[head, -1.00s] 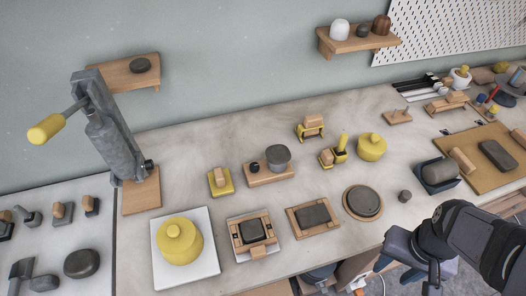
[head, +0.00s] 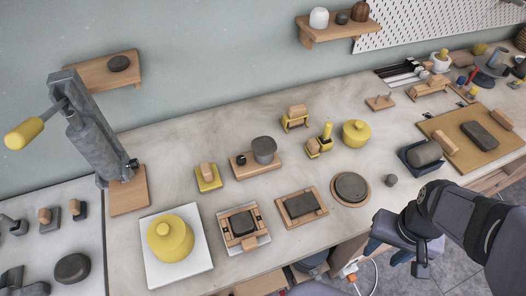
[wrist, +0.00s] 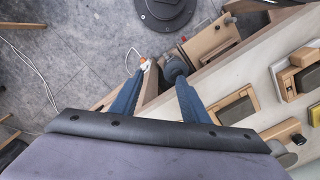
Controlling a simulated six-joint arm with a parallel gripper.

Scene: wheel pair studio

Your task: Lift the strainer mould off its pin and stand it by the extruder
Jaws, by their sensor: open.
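A grey rounded cup-like form (head: 264,148), which looks like the strainer mould, sits at the right of a small wooden stand (head: 270,169) in the middle of the bench. Any pin under it is hidden. A small dark knob (head: 241,159) is on the same stand. The extruder (head: 95,140), grey with a yellow-handled lever, stands on a wooden base at the left. My gripper (head: 385,252) is open and empty beyond the bench's front edge, well to the right of the mould. Its blue fingers (wrist: 158,80) point over the floor and bench edge in the wrist view.
A yellow lidded pot (head: 170,240) stands on a white board near the extruder. Wooden frames with grey slabs (head: 300,205) and a round disc (head: 351,187) line the front. Bare bench (head: 165,165) shows beside the extruder.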

